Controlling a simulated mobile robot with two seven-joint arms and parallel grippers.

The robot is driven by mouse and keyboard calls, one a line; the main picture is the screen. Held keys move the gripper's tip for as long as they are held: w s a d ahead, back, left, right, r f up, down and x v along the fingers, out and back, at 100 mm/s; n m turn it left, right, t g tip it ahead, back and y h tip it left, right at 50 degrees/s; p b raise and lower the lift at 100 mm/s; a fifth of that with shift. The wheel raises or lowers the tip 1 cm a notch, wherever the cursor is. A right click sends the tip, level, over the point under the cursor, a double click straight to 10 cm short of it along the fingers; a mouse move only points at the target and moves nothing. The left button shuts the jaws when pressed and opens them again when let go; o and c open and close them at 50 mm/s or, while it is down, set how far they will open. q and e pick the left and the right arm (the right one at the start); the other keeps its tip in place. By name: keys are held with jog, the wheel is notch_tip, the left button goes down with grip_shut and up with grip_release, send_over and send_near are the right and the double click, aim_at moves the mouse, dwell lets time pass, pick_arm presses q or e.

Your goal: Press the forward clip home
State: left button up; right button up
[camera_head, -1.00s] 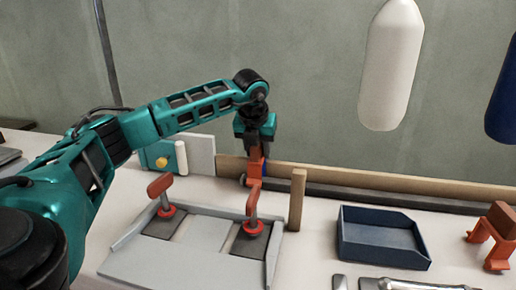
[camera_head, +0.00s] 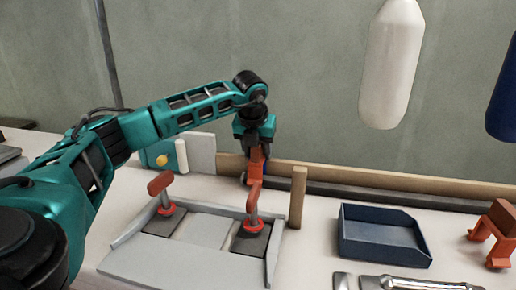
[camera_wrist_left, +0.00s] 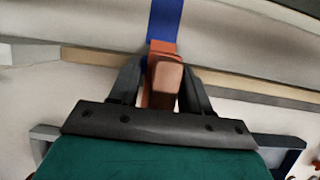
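My left gripper (camera_head: 256,150) points down at the back of the bench, near the long wooden strip (camera_head: 345,178). It is shut on an orange clip (camera_head: 256,167) with a brownish block on top. In the left wrist view the clip (camera_wrist_left: 165,82) sits between the two dark fingers (camera_wrist_left: 160,92), and a blue strip (camera_wrist_left: 165,20) runs up beyond it. The clip's lower end is partly hidden behind a red lever in the head view, so I cannot tell how it is seated. A second orange clip (camera_head: 499,233) stands at the right edge. My right gripper is not in view.
A grey tray (camera_head: 190,265) with two red-handled levers (camera_head: 160,185) lies in front of the gripper. An upright wooden post (camera_head: 298,197) stands just right. A dark blue open bin (camera_head: 385,254) is further right. A white fender (camera_head: 392,65) hangs above.

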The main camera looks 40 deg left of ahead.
pick_arm(q)
jog(key=shift+o, duration=1.2)
jog(key=shift+d+f, duration=0.15)
jog(key=shift+f, duration=0.1)
jog(key=shift+d, duration=0.2)
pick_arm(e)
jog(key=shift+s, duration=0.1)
pick_arm(q)
jog(key=p+v, duration=0.2)
jog(key=v, duration=0.5)
jog(key=shift+w+a, duration=0.2)
jog(key=a+p+v, duration=0.1)
jog(key=v, duration=0.5)
jog(key=shift+s+d+r, duration=0.2)
jog(key=shift+d, duration=0.1)
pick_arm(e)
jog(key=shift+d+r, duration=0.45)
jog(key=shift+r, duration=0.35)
pick_arm(q)
jog(key=shift+r+p, duration=0.15)
jog(key=shift+p, duration=0.2)
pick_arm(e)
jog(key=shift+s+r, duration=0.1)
